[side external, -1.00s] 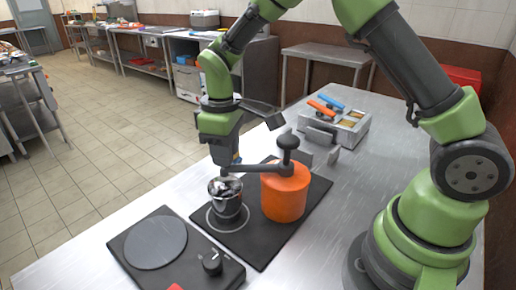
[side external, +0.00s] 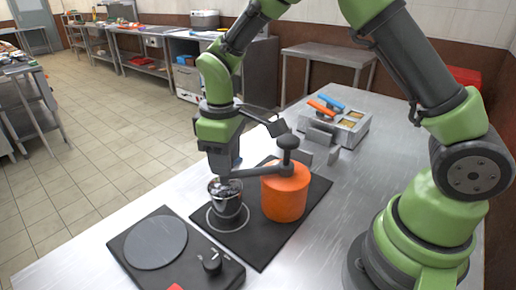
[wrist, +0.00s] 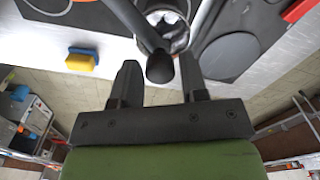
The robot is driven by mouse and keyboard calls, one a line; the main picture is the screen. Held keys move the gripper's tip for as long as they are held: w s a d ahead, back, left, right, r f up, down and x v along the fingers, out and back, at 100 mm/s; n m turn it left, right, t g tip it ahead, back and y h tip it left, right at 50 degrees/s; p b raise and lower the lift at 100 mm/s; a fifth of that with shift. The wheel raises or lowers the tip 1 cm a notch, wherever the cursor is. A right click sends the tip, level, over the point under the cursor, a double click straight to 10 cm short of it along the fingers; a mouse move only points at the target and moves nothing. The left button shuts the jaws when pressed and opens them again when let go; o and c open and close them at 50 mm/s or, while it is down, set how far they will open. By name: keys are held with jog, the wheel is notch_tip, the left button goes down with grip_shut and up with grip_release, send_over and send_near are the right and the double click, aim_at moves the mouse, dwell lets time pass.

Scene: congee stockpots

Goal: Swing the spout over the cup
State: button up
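The orange pot (side external: 285,192) stands on a dark mat, with a dark knob on top. Its grey spout arm (side external: 258,172) reaches left toward my gripper (side external: 224,168). The metallic cup (side external: 229,203) stands on a ringed spot left of the pot; the gripper tips are low above it and hide part of its mouth. In the wrist view, my open gripper (wrist: 160,82) has one finger on each side of a dark round knob (wrist: 160,68), with gaps visible. The cup (wrist: 168,24) appears just beyond that knob. Contact with the spout cannot be told.
A hotplate with a round disc (side external: 155,242) and a control knob (side external: 212,262) lies in front. A steel container with orange and blue handles (side external: 333,125) stands behind the pot. Bare steel counter (side external: 370,165) lies to the right of the mat.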

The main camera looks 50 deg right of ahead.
jog(key=shift+o, duration=0.6)
jog(key=shift+r, duration=3.5)
jog(key=shift+r, duration=0.1)
jog(key=s+d+r+m+t+y, duration=0.1)
jog(key=s+r+m+t, duration=0.2)
jog(key=s, duration=0.6)
jog(key=s+d+r+m+t+y, duration=0.1)
jog(key=s+r+m+t, duration=0.3)
jog(key=s, duration=0.6)
notch_tip(320, 180, up, 3)
jog(key=shift+d+m, duration=0.7)
jog(key=shift+m, duration=0.3)
